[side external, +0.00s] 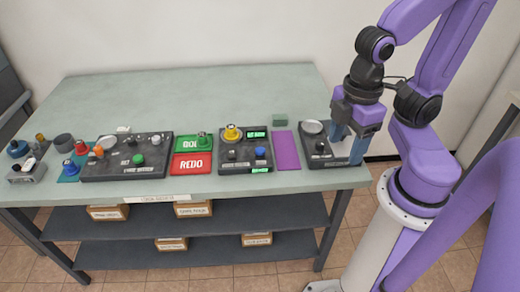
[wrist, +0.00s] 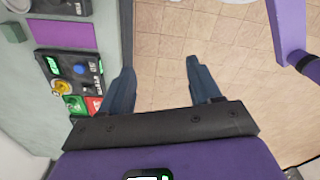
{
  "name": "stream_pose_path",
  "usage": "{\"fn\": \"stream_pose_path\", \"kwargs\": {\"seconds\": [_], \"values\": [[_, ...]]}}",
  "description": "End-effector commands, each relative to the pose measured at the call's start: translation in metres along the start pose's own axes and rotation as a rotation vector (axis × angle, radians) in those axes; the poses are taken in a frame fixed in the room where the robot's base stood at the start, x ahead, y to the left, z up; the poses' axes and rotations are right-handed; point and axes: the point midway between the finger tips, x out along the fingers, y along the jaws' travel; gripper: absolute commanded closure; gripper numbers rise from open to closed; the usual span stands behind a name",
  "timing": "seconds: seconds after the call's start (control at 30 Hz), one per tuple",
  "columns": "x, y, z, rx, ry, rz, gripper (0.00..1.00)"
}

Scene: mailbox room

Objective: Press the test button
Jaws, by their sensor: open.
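No button carries a label I can read as "test". The left dark panel (side external: 96,168) holds a green button (side external: 138,160), an orange button (side external: 98,151) and several knobs. The middle dark panel (side external: 230,162) holds a yellow knob (side external: 232,132), a blue button (side external: 260,153) and lit green displays; it also shows in the wrist view (wrist: 62,64). A small dark panel with a pale round top (side external: 312,127) lies at the table's right end. My gripper (side external: 351,145) is open and empty there, its fingers partly covering that panel. In the wrist view my gripper (wrist: 160,70) hangs over floor.
Smaller controls (side external: 27,170) crowd the left end. The back of the table (side external: 190,95) is clear. Labelled boxes sit on the shelves below.

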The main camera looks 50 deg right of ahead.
Motion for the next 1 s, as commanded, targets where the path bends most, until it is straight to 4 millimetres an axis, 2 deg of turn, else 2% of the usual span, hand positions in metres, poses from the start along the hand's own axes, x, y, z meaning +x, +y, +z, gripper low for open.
{"fn": "stream_pose_path", "kwargs": {"seconds": [0.03, 0.17, 0.2, 1.0], "values": [[0.0000, 0.0000, 0.0000, 0.000, 0.000, 0.000, 0.55], [0.0000, 0.0000, 0.0000, 0.000, 0.000, 0.000, 0.97], [0.0000, 0.0000, 0.0000, 0.000, 0.000, 0.000, 1.00], [0.0000, 0.0000, 0.0000, 0.000, 0.000, 0.000, 1.00]]}}
